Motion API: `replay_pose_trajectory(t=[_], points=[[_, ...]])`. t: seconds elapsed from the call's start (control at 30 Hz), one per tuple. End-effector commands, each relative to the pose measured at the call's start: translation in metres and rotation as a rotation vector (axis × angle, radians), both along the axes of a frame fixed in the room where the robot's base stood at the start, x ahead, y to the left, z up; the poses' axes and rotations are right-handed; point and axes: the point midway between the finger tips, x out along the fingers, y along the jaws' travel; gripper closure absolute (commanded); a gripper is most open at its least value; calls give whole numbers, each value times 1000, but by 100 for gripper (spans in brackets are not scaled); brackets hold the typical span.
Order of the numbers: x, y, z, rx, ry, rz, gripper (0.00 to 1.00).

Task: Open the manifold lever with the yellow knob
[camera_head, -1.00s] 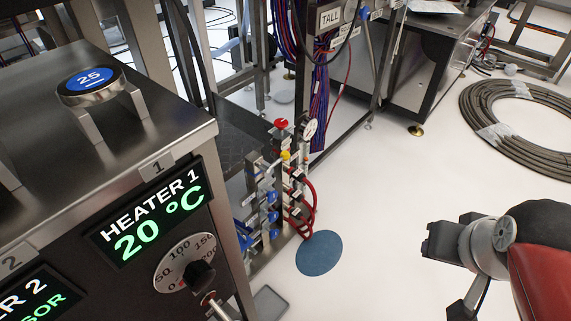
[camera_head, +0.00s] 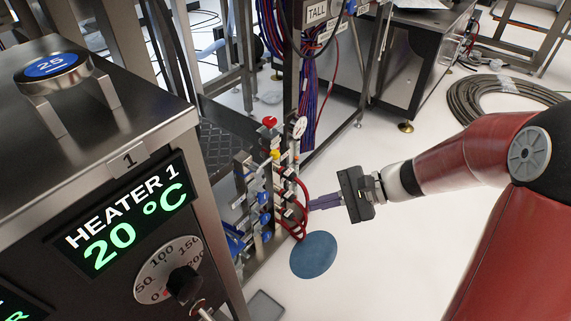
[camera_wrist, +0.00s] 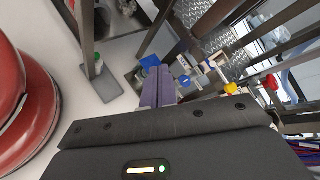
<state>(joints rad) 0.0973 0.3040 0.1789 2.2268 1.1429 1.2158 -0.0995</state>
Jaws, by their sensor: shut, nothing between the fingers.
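The yellow knob (camera_head: 275,154) sits on the manifold (camera_head: 262,195) beside the metal frame, just below a red knob (camera_head: 269,122). In the wrist view the yellow knob (camera_wrist: 231,88) is right of the fingertips, apart from them. My gripper (camera_head: 312,203) has purple fingers that are together and empty. It points left toward the manifold from the right, lower than the yellow knob and close to the red hoses. In the wrist view my gripper (camera_wrist: 158,72) points at the blue parts. The lever at the yellow knob is too small to make out.
Red hoses (camera_head: 303,190) loop at the manifold's right side. A heater cabinet (camera_head: 120,230) with a display and dial fills the left. Several cables hang on the frame post.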

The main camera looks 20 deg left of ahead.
Motion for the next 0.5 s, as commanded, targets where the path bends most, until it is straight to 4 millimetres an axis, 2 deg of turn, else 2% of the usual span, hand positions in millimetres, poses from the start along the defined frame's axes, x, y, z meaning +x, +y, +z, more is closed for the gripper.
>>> replay_pose_trajectory(t=[0.03, 0.2, 0.5], points=[[10, 7, -12, 56, 57, -35, 100], [47, 26, -41, 241, 216, -173, 100], [111, 36, -106, 524, 454, -463, 100]])
